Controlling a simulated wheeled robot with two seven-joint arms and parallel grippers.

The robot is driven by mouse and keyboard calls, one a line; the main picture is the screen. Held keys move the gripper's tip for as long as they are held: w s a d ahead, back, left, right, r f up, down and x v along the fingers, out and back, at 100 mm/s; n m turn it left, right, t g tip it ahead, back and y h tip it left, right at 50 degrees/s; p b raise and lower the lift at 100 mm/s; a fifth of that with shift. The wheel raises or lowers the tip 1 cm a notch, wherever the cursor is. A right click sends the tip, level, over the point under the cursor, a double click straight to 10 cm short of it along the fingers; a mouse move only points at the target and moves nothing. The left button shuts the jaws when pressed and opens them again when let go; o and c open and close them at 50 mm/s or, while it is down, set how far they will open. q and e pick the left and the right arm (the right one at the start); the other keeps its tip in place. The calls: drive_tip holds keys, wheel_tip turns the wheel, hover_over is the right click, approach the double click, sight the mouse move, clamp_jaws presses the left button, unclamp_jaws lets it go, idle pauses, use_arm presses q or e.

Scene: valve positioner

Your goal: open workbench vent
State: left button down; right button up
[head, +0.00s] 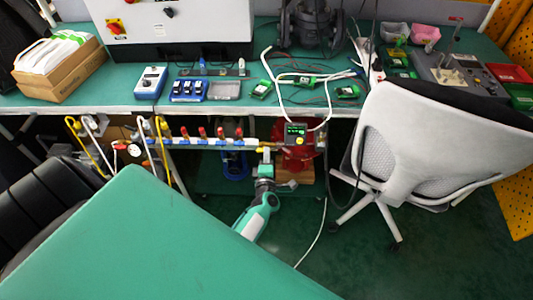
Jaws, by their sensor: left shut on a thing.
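My left gripper (265,165) reaches up under the green workbench (230,98). It is shut at a small pale fitting (265,153) at the right end of the pipe line; its fingertips are small here, and I cannot make out the exact part between them. The pipe line (213,142) runs below the bench edge and carries several red-handled valves (202,132). A red device with a lit green display (295,129) sits just right of the fitting. The vent has no readable label, and its open or closed position cannot be told. My right gripper is not in view.
A white office chair (425,140) stands close on the right. Yellow and white hoses (162,150) hang at the left. A black seat (42,200) is at the far left. White cables (283,85) lie on the bench and hang over its edge. Green floor (350,265) is free below.

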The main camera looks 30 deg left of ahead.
use_arm(q)
drive_tip(key=shift+m, duration=0.3)
drive_tip(key=c, duration=1.5)
unclamp_jaws()
